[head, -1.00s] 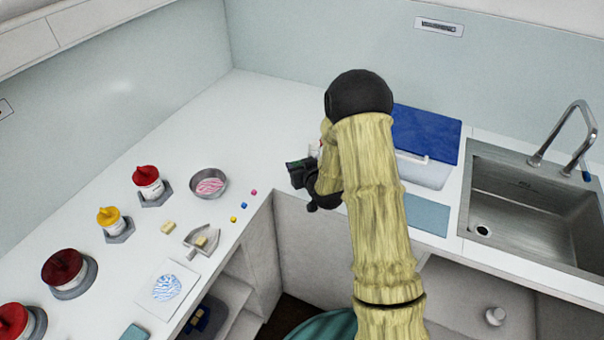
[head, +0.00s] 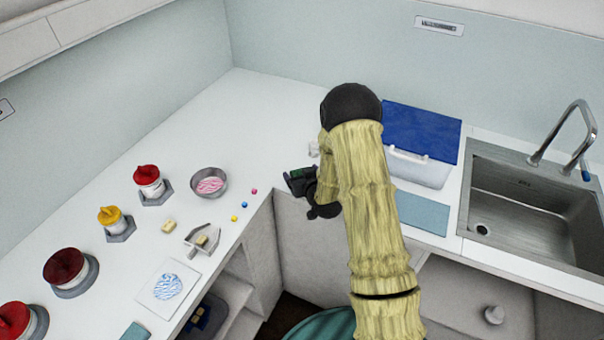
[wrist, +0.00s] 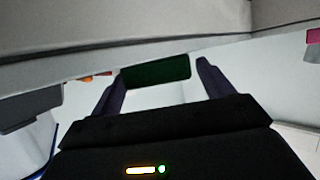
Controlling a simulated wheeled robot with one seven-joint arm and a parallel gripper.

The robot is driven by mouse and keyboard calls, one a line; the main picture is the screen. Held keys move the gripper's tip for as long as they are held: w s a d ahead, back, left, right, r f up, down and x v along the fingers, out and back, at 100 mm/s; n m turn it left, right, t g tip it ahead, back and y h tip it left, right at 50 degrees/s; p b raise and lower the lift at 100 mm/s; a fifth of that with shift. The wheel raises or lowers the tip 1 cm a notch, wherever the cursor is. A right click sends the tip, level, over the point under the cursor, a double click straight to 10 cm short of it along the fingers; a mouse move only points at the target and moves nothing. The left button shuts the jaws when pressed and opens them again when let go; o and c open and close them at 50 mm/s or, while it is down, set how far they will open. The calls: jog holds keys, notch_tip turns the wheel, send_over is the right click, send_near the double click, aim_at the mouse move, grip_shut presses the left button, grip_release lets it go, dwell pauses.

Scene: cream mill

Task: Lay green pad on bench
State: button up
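The green pad (wrist: 156,71) looks dark green and sits between the fingertips of my gripper (wrist: 163,68) in the wrist view. It spans almost the whole gap between the two fingers. In the head view my gripper (head: 301,183) is at the inner corner of the white bench (head: 262,125), by its front edge, with a dark green patch showing at its tip. My arm hides part of the bench behind it. The height of the pad above the bench is hard to tell.
Small coloured cubes and a metal bowl (head: 209,184) lie left of my gripper. A scoop (head: 203,238) and red- and yellow-topped jars stand farther left. A blue-lidded box (head: 420,170), a teal mat (head: 423,213) and the sink (head: 520,200) are right. The back-left bench is clear.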

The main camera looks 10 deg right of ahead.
jog(key=shift+r, duration=0.2)
jog(key=shift+s+d, duration=0.1)
jog(key=shift+s, duration=0.25)
jog(key=b+v, duration=0.2)
jog(key=v, duration=0.9)
jog(key=shift+s, duration=0.15)
jog(key=shift+r, duration=0.15)
jog(key=s+r+m+g+h, duration=0.1)
jog(key=s+r+g, duration=0.2)
jog(key=s, duration=0.6)
jog(key=s+r+g+h, duration=0.1)
jog(key=s+r+g, duration=0.3)
jog(key=s+g, duration=0.3)
jog(key=s, duration=0.2)
jog(key=shift+s+r+m+g, duration=0.3)
jog(key=shift+r+m, duration=0.05)
jog(key=shift+m, duration=0.05)
